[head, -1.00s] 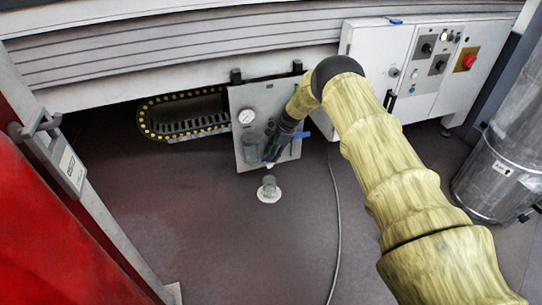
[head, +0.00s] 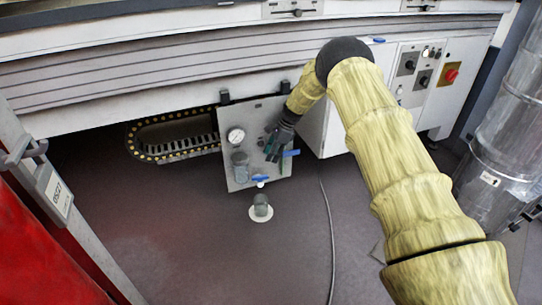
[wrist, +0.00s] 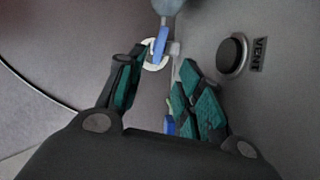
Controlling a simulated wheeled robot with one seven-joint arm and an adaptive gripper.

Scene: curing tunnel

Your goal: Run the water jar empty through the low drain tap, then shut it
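The water jar (head: 240,166) is a clear grey bowl low on the grey panel; its water level is too small to tell. Its bottom shows at the top edge of the wrist view (wrist: 168,5). The drain tap under it has a blue lever (head: 260,178), seen also in the wrist view (wrist: 161,42). My gripper (head: 271,151) is right of the jar, above the tap. In the wrist view my gripper (wrist: 160,88) is open, its green-padded fingers apart, with the tap lever beyond the tips and not held. I cannot tell whether water runs.
A cup on a white disc (head: 261,208) stands on the floor below the tap. The panel also carries a gauge (head: 236,136), a second blue lever (head: 291,153) and a black VENT knob (wrist: 231,53). A cable (head: 328,225) crosses the floor.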

